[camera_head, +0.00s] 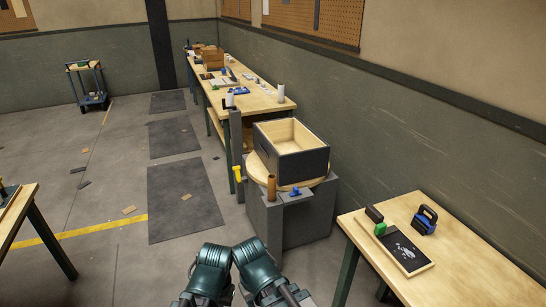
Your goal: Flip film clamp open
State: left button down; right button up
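I cannot tell for certain which thing is the film clamp. A small blue fitting (295,191) sits on a flat plate at the front of the grey machine (267,219), and a yellow handle (238,174) sticks out at its left side. Two dark teal parts of my own arms show at the bottom edge. Neither gripper's fingers are in view, and nothing shows either touching the machine.
A dark open-topped box (303,163) and a brown cylinder (271,188) stand on the machine's round wooden top. A wooden table (460,262) at right holds a black tray and a blue-handled block (425,219). A long bench (267,102) runs behind. Floor at left has dark mats.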

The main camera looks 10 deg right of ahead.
aim_at(296, 192)
jog(key=i+j+z, duration=0.1)
jog(key=i+z, duration=0.2)
jog(key=i, duration=0.2)
jog(key=i+j+z, duration=0.25)
jog(key=i, duration=0.2)
jog(key=i+j+z, duration=0.3)
jog(key=i, duration=0.15)
